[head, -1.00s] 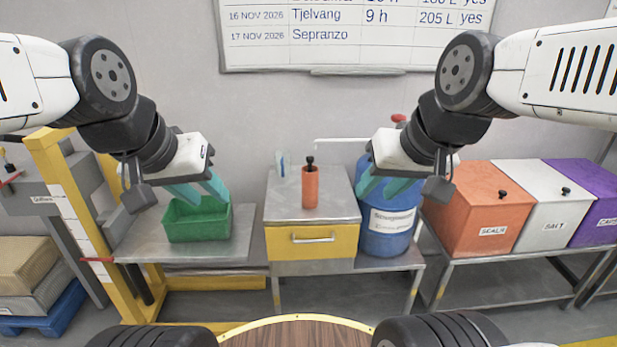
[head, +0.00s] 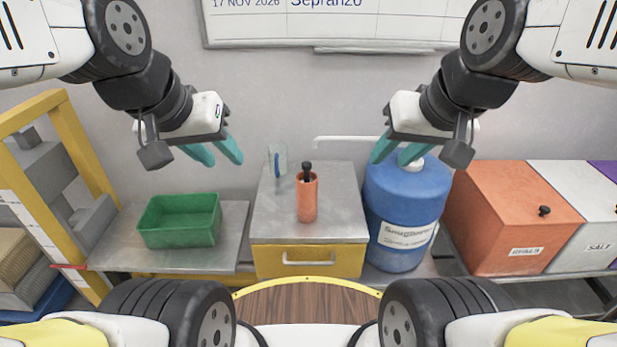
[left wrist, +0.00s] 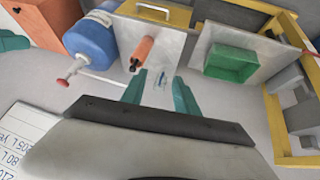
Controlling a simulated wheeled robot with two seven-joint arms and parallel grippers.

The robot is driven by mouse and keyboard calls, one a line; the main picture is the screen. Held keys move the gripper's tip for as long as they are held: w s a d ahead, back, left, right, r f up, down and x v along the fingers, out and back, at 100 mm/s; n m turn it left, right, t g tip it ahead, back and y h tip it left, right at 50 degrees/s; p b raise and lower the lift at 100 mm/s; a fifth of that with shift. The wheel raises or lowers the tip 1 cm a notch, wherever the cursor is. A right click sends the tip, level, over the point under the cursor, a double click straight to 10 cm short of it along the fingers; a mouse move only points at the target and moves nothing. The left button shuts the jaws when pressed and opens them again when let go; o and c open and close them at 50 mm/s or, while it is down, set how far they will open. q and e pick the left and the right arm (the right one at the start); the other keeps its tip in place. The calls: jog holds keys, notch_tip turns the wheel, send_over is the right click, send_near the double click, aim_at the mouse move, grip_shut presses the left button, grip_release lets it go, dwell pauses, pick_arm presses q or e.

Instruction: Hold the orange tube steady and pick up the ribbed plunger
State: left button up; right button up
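The orange tube (head: 307,201) stands upright on the metal-topped cabinet (head: 340,215). The dark plunger (head: 307,170) sticks up out of its top; ribs cannot be made out at this size. The tube also shows in the left wrist view (left wrist: 143,50), beyond my left fingers. My left gripper (head: 219,155) is open and empty, up and to the left of the tube. Its two teal fingers also show apart in the left wrist view (left wrist: 158,92). My right gripper (head: 396,154) is open and empty, up and to the right of the tube, in front of the blue barrel.
A clear cup-like item (head: 277,160) stands behind the tube on the cabinet. A green bin (head: 180,221) is on the shelf at left. The blue barrel (head: 405,205) stands right of the cabinet, with orange (head: 500,220) and white boxes beyond.

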pick_arm(q)
jog(key=o, duration=0.6)
jog(key=shift+o, duration=1)
jog(key=shift+w+d+f, duration=0.1)
jog(key=shift+w+f, duration=0.05)
jog(key=shift+w, duration=0.1)
jog(key=w+d+f+n+g+h, duration=0.2)
jog(key=w+f+n+g+h, duration=0.25)
jog(key=w+f+n, duration=0.45)
jog(key=w+d+f+n+g+h, duration=0.25)
jog(key=w+f+n+h, duration=0.25)
jog(key=w+f, duration=0.65)
jog(key=n+h, duration=0.3)
jog(key=n, duration=0.2)
send_near(303, 208)
jog(key=w+f, duration=0.2)
jog(key=shift+w+f+t, duration=0.2)
jog(key=shift+f+t, duration=0.05)
jog(key=shift+t, duration=0.15)
jog(key=shift+x, duration=5.05)
jog(key=shift+f, duration=0.15)
jog(key=shift+a, duration=0.1)
jog(key=c, duration=0.9)
